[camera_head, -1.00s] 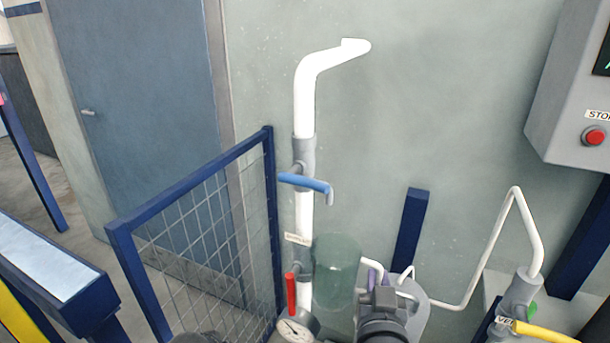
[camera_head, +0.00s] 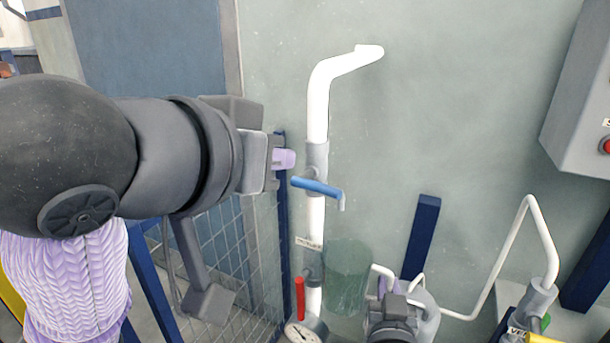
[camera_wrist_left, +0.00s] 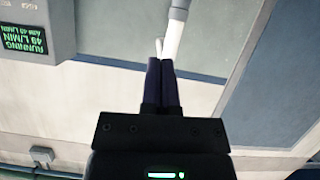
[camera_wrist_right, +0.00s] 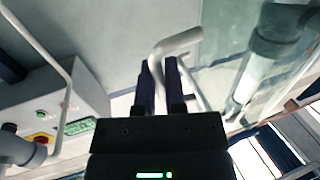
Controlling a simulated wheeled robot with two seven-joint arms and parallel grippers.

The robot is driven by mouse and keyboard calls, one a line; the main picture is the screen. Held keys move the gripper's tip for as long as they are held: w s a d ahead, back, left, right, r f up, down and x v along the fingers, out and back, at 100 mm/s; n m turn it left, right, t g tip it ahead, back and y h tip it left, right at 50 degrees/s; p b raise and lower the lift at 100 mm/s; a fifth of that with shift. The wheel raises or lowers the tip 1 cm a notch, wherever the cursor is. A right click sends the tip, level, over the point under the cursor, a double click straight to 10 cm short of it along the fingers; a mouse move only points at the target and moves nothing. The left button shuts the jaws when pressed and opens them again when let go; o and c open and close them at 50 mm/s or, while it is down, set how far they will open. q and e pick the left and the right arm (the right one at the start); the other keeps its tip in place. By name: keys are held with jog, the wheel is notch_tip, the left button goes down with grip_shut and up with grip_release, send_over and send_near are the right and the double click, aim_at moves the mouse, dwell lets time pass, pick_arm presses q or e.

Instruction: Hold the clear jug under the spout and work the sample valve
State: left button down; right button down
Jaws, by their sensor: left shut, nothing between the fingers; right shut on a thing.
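The clear greenish jug (camera_head: 347,272) is upright beside the vertical white pipe (camera_head: 317,220), low in the head view. My right gripper (camera_head: 384,287) is shut on the jug's pale handle, which also shows between its fingers in the right wrist view (camera_wrist_right: 176,42). My left gripper (camera_head: 286,159) is shut and empty, just left of the pipe and above a blue valve handle (camera_head: 318,189) that points right and slightly down. A red valve handle (camera_head: 299,298) hangs upright lower on the pipe, below a small label (camera_head: 308,243).
A blue mesh fence (camera_head: 245,255) stands left of the pipe. A pressure gauge (camera_head: 302,333) sits at its foot. A yellow handle (camera_head: 550,339) and thin white piping (camera_head: 500,250) lie at right, below a grey control box (camera_head: 580,115).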

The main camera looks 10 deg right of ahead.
pick_arm(q)
send_over(325, 194)
jog(key=s+a, duration=0.3)
notch_tip(325, 194, down, 3)
jog(key=shift+w+d+f, duration=0.25)
jog(key=shift+w+f, duration=0.05)
jog(key=shift+f, duration=0.35)
jog(key=shift+w+d+f, duration=0.3)
jog(key=shift+f, duration=0.35)
jog(key=shift+w+d+f, duration=0.25)
jog(key=shift+w+f, duration=0.05)
jog(key=shift+f, duration=0.35)
jog(key=shift+d+m+y, duration=0.1)
jog(key=shift+m+y, duration=0.2)
jog(key=shift+m, duration=0.1)
jog(key=shift+s+d+f+m+t+y, duration=0.2)
jog(key=shift+f+m+t+y, duration=0.15)
jog(key=shift+f+m, duration=0.2)
jog(key=shift+f+m+t+y, duration=0.35)
jog(key=shift+m+t, duration=0.2)
jog(key=shift+m, duration=0.2)
